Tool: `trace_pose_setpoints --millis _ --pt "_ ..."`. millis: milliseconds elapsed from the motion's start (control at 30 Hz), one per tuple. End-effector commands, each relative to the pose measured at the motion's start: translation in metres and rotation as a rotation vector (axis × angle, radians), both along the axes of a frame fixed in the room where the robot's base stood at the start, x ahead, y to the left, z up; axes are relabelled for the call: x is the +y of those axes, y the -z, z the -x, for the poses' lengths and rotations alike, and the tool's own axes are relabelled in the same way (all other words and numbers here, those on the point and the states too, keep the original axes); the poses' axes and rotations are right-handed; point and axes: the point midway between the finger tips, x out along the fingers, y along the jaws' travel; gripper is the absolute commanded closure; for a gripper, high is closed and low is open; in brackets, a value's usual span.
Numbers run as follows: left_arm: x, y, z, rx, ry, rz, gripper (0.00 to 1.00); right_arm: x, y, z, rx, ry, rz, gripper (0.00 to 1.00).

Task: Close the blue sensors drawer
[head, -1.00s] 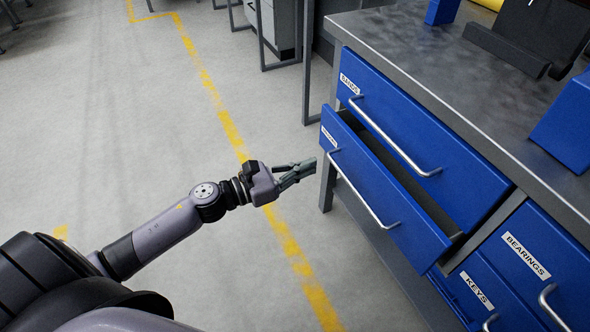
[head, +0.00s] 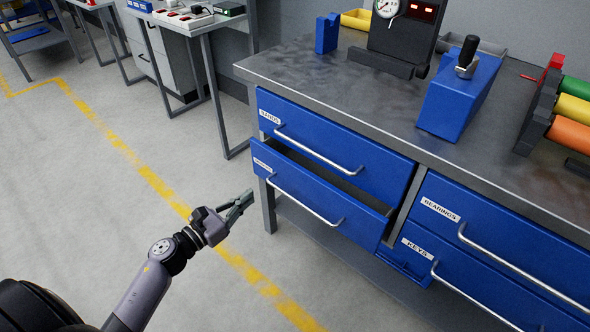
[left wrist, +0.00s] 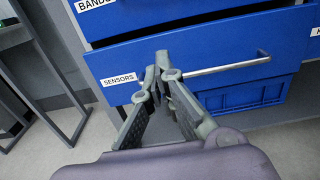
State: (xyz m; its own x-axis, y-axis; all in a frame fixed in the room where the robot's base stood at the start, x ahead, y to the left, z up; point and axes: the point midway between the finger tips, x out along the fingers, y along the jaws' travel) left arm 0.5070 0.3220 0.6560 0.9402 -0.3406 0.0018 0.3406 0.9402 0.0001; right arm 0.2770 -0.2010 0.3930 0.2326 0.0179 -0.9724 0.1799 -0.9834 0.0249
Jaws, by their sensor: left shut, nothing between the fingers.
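The blue sensors drawer (head: 307,198) is pulled partly out below the bands drawer (head: 330,150), with a dark gap above its front. Its label is readable in the left wrist view, where the drawer front (left wrist: 220,55) and its silver bar handle (left wrist: 225,68) fill the upper middle. My left gripper (head: 249,196) is shut and empty, just left of the drawer front in the head view. In the left wrist view its fingertips (left wrist: 158,62) overlap the drawer front near the handle's left end; I cannot tell whether they touch it. My right gripper is out of view.
The metal workbench (head: 300,75) holds a gauge stand (head: 400,30), a blue block with a black knob (head: 460,95) and coloured rolls (head: 572,110). The bearings (head: 440,208) and keys (head: 415,246) drawers are at right. Open floor lies left of the bench.

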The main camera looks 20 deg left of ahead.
Motion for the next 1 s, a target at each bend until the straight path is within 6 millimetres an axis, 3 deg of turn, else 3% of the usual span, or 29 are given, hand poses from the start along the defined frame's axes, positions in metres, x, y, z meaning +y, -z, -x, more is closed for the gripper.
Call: trace_pose_setpoints --millis 167,600,800,1000 --pt "-0.008 -0.002 -0.022 -0.004 0.001 0.000 1.00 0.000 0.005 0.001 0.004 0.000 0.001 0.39" --pt "-0.039 -0.001 -0.106 -0.002 0.001 0.002 1.00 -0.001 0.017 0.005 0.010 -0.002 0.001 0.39" --pt "-0.046 0.000 -0.126 -0.001 0.001 0.001 1.00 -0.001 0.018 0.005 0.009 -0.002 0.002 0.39" --pt "-0.048 0.000 -0.130 0.000 0.001 0.001 1.00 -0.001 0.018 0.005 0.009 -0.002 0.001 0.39"
